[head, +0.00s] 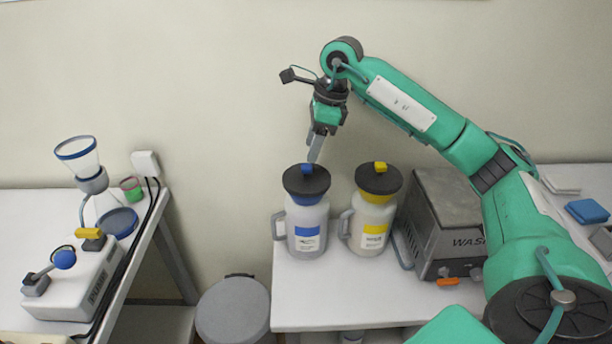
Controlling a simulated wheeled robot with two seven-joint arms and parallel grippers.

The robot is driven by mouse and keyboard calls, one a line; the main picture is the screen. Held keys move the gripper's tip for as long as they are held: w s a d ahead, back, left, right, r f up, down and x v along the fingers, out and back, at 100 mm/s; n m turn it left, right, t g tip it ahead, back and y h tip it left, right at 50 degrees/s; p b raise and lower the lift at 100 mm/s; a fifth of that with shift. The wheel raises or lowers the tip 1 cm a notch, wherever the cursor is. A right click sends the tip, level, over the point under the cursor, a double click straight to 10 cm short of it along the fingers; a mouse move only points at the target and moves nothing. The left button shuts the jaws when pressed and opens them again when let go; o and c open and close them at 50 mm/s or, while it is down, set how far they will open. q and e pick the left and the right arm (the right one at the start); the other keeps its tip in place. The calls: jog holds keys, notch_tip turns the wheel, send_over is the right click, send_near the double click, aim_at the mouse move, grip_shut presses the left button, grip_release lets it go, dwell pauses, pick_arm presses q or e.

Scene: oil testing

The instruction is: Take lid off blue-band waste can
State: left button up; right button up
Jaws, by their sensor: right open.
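The blue-band waste can (306,232) stands upright on the right table, a grey jug with a handle on its left side and a blue band at its neck. Its dark round lid (306,184) with a blue knob (307,169) sits on top. My right gripper (315,155) is open and points down just above the blue knob, with nothing held between its fingers. Whether a fingertip touches the knob is hard to tell. My left gripper is not in view.
A similar yellow-band can (372,219) with a dark lid stands close on the right. A grey metal box (440,222) stands beyond it. A round grey bin (233,308) is on the floor between the tables. The left table (30,222) holds a funnel (80,158) and instruments.

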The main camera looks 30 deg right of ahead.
aim_at(307, 166)
jog(key=shift+f, duration=0.55)
jog(key=x, duration=0.4)
jog(key=shift+w+d+f+p, duration=0.15)
jog(key=shift+w+f+p, duration=0.1)
jog(key=shift+p, duration=0.1)
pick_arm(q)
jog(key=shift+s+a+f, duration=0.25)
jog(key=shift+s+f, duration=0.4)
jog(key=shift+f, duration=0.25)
pick_arm(e)
jog(key=c, duration=1.1)
